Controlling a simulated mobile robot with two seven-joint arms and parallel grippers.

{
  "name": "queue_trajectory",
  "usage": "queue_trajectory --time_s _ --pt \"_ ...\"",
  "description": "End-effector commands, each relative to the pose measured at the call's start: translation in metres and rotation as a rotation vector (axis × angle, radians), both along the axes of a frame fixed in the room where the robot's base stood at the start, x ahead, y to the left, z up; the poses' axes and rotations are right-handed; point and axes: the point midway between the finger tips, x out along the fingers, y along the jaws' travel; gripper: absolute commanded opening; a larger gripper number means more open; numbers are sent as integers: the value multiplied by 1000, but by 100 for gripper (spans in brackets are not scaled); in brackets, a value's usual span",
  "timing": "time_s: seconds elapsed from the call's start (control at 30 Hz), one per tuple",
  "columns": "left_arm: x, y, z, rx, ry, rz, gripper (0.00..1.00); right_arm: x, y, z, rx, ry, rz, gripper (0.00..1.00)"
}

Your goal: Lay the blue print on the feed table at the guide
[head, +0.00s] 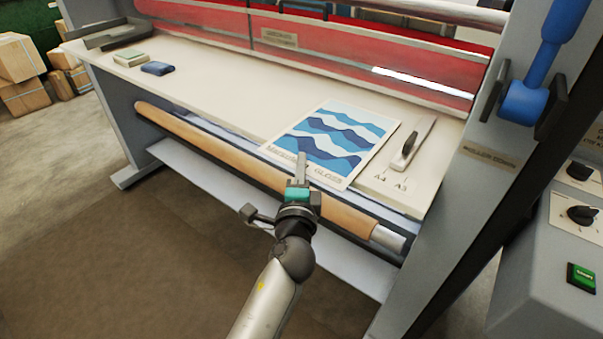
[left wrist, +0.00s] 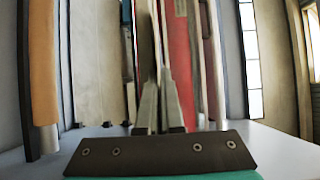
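The blue print (head: 335,135), a white sheet with blue waves, lies flat at the right part of the feed table (head: 215,95), its near edge at the table's front edge. The guide (head: 412,146), a pale bar with a dark knob, stands right of the print with a narrow strip of table between them. My left gripper (head: 298,168) is at the print's near edge, fingers over the lettering. In the left wrist view its fingers (left wrist: 159,115) are close together around a thin edge that looks like the print. My right gripper is not in view.
A red-fronted roller section (head: 350,55) runs behind the table. A wood-coloured roller (head: 250,170) lies below its front edge. A blue lever (head: 540,75) and control panel (head: 580,215) are at right. Small blocks (head: 157,68) sit far left; the table's middle is clear.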

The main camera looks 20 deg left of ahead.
Motion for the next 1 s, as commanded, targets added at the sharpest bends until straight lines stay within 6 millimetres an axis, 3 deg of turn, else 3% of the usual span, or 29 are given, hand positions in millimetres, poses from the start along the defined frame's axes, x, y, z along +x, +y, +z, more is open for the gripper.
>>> queue_trajectory --time_s 0.43,0.7,1.0 --pt "0 0 -7 0 -3 -1 0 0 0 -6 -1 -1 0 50" --pt "0 0 -6 -1 -1 -1 33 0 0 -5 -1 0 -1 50" --pt "0 0 -5 0 -1 -1 33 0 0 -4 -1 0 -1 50"
